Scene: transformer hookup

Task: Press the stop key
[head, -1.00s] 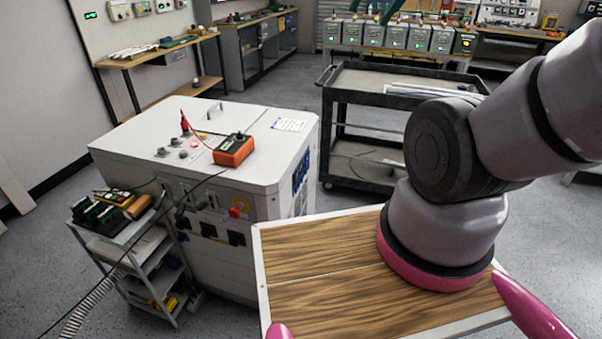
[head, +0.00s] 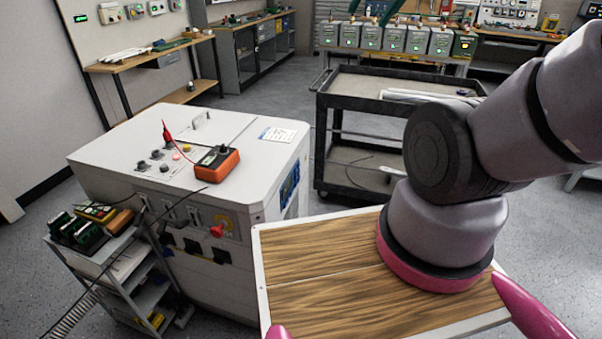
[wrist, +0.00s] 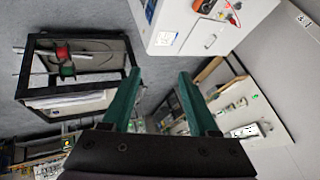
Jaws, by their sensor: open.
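A white cabinet (head: 110,150) stands left of centre in the head view. Its top carries a small group of controls (head: 165,156), with dark knobs and small red and yellow spots. A red knob (head: 216,231) sticks out of its front face. I cannot tell which of these is the stop key. An orange meter (head: 217,166) with a red lead lies on the cabinet top. In the wrist view my gripper (wrist: 158,75) is open and empty, its two green fingers apart, clear of the cabinet (wrist: 195,28) at the top. My gripper is not visible in the head view.
A small grey shelf cart (head: 130,275) with green and yellow devices stands close to the cabinet's front left. A black trolley (head: 345,90) stands behind, right of the cabinet. Benches line the back and left walls. Grey floor is free between cabinet and trolley.

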